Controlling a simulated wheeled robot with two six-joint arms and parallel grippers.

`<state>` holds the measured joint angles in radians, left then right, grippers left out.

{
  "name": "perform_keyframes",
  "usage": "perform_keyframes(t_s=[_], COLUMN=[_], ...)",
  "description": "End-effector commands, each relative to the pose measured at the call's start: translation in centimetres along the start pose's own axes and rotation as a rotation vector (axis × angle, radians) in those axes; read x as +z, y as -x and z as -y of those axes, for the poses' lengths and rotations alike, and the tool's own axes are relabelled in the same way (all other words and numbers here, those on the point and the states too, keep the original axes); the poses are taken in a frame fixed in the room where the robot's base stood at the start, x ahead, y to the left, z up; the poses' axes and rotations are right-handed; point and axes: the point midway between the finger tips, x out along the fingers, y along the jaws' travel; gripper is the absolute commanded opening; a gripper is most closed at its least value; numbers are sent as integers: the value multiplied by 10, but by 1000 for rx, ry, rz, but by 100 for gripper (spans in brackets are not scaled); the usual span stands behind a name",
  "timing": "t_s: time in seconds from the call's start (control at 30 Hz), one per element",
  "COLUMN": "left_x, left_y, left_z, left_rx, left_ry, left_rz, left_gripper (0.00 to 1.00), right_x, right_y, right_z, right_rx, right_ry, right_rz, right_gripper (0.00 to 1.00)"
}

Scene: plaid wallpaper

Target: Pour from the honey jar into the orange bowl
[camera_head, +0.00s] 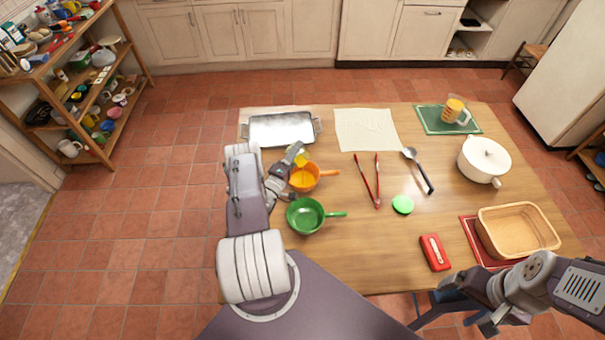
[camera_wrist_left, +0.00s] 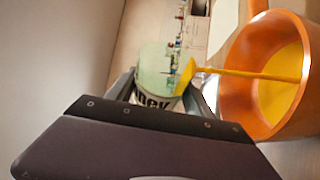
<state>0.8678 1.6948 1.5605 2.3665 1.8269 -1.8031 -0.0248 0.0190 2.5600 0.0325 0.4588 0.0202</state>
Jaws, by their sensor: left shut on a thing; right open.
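My left gripper (camera_head: 289,163) is shut on the honey jar (camera_head: 300,158), above the orange bowl (camera_head: 316,171) on the table. In the left wrist view the jar (camera_wrist_left: 158,70) is a pale, clear vessel with a dark-lettered label, tilted toward the bowl. A yellow stream (camera_wrist_left: 240,74) runs from its mouth into the orange bowl (camera_wrist_left: 240,95), where yellow honey (camera_wrist_left: 285,75) lies. The jar is partly hidden by the gripper. My right gripper (camera_head: 487,322) is open and empty near the table's front right edge.
A green pan (camera_head: 305,216) stands just in front of the bowl. Red tongs (camera_head: 377,185), a black spoon (camera_head: 424,178) and a green disc (camera_head: 403,204) lie to the right. A metal tray (camera_head: 281,130) is behind; a white pot (camera_head: 484,158) and a basket (camera_head: 517,211) stand at right.

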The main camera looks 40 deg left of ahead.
Motion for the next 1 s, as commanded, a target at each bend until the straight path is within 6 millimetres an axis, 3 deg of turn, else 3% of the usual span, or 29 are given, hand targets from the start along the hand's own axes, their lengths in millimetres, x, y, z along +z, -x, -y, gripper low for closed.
perform_keyframes(t_s=[1.0], left_x=[4], left_y=[1], left_z=[-5], left_rx=[48], left_ry=[-112], left_rz=[13], left_gripper=[9], right_x=[0], right_y=[-3], right_z=[0], right_rx=[0], right_ry=[0], right_rz=[0], right_gripper=[91])
